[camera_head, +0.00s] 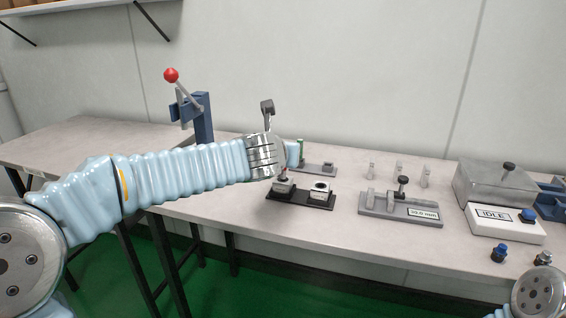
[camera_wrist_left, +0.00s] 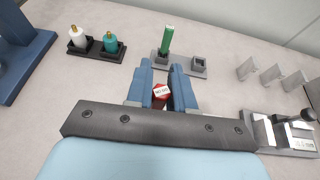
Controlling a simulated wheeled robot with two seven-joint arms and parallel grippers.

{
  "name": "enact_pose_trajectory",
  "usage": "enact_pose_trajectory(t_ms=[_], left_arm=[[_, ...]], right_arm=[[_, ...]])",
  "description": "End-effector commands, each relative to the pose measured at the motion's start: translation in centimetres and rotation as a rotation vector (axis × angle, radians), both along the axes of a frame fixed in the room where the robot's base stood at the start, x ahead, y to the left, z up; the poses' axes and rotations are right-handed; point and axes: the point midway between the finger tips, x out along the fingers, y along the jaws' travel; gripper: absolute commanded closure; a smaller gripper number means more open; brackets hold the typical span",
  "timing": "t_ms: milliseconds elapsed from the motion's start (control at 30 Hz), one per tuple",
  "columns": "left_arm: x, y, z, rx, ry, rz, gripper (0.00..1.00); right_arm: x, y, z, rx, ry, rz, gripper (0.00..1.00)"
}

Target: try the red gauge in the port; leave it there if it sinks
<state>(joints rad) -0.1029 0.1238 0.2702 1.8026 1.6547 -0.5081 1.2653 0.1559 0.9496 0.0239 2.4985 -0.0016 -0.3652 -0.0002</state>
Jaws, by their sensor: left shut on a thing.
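My left gripper (camera_wrist_left: 161,88) is shut on the red gauge (camera_wrist_left: 161,95), whose pale end face reads "NO GO". In the head view the fingers (camera_head: 290,158) are close above a black base (camera_head: 301,199) with two grey blocks. A bit of the red gauge shows at the left block (camera_head: 281,188). I cannot tell whether the gauge is inside that block or only on top of it. The right block (camera_head: 321,188) has a dark round hole in its top. My right gripper is not in view.
A green gauge (camera_wrist_left: 168,38) stands in a grey two-socket holder (camera_wrist_left: 180,66) behind the gripper. A tray with white and teal bottles (camera_wrist_left: 110,43) is farther left.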

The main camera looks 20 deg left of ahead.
Motion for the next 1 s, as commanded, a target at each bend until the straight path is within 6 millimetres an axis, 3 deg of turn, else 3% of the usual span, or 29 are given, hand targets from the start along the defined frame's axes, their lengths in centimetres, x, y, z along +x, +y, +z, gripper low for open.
enact_pose_trajectory(t_ms=[367, 1000], left_arm=[[0.0, 0.0, 1.1, 0.000, -0.001, 0.000, 1.00], [0.0, 0.0, 4.8, 0.000, -0.002, 0.000, 1.00]], right_arm=[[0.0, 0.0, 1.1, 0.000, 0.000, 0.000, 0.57], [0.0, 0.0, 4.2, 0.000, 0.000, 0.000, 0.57]])
